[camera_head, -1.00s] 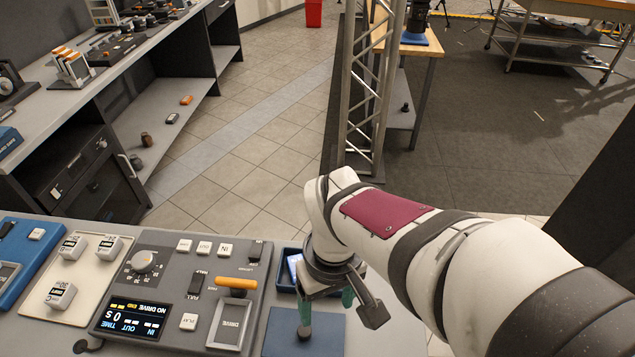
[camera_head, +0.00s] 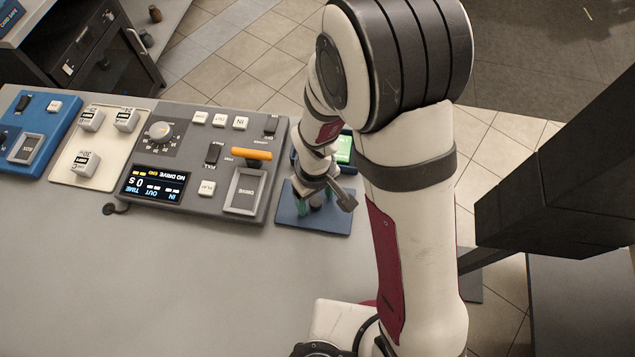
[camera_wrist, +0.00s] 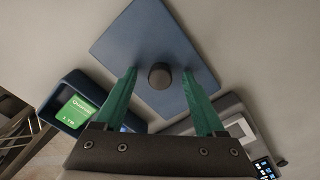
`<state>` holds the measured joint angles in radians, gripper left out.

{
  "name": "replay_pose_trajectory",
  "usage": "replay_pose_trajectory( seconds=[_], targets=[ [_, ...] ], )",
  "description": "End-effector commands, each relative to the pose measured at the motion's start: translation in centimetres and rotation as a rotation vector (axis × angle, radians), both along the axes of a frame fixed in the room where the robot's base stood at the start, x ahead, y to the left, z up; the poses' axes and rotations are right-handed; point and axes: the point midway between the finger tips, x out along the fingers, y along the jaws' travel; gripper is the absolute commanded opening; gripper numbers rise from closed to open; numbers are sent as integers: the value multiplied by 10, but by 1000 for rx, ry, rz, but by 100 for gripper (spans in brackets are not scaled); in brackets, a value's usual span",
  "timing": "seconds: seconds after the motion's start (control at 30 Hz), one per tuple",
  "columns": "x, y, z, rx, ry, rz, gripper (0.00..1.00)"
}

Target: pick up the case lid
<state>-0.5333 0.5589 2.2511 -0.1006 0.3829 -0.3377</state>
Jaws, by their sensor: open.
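The case lid is a flat blue square plate with a dark round knob in its middle; I see the plate (camera_head: 325,224) on the grey desk in the head view. It also shows in the wrist view (camera_wrist: 138,38), with its knob (camera_wrist: 160,76) in the centre. My gripper (camera_head: 316,202) is over the lid. In the wrist view its two green fingers (camera_wrist: 159,74) are open, one on each side of the knob, with a gap on both sides. An open blue case (camera_wrist: 66,80) stands beside the lid with a green card inside.
A grey control panel (camera_head: 187,117) with a dial, an orange-handled lever and a small screen stands left of the lid. A cream key panel (camera_head: 72,170) and a blue panel lie farther left. The front desk (camera_head: 170,285) is bare.

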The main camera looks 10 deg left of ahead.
Motion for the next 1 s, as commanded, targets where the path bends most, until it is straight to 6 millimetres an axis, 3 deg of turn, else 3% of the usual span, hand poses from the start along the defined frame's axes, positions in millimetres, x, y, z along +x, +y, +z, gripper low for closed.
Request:
replay_pose_trajectory(
  seconds=[0.13,0.5,0.87,1.0],
  targets=[
    [0,0,1,1,-1,0,68],
    [0,0,1,1,-1,0,2],
    [0,0,2,1,-1,0,0],
    [1,0,11,2,-2,0,0]
  ],
)
